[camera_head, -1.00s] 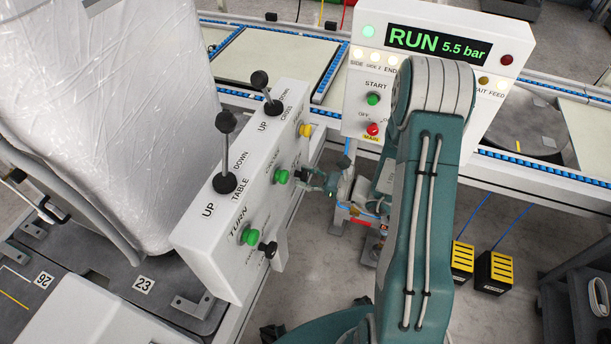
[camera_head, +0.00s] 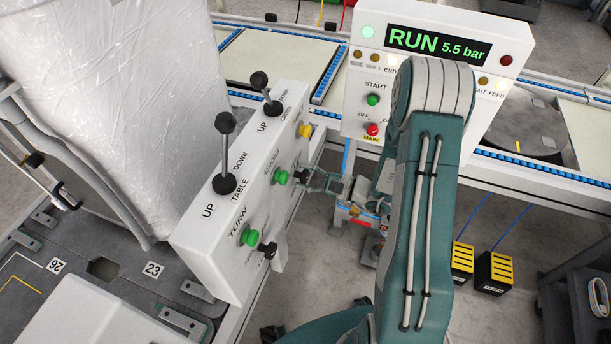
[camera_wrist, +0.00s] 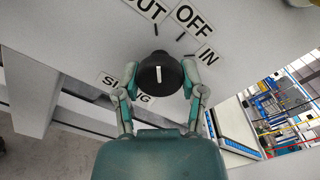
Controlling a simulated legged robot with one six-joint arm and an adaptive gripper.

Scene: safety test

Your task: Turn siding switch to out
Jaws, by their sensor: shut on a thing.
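The siding switch is a black knob (camera_wrist: 159,73) with a white pointer line, on a white panel face in the wrist view. The OUT label (camera_wrist: 150,9), OFF label (camera_wrist: 194,17) and IN label (camera_wrist: 207,54) surround it; the SIDING label is partly covered. The pointer line stands upright in the picture, roughly in line with the tick near OUT. My gripper (camera_wrist: 160,84) is shut on the knob, one finger on each side. In the head view my gripper (camera_head: 318,181) is at the right face of the white control box (camera_head: 205,245).
Two black-knobbed levers (camera_head: 226,150) rise from the box. Green buttons (camera_head: 249,237) and a black knob (camera_head: 267,250) are on its side. A wrapped load (camera_head: 110,95) stands at left; a conveyor (camera_head: 270,58) runs behind.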

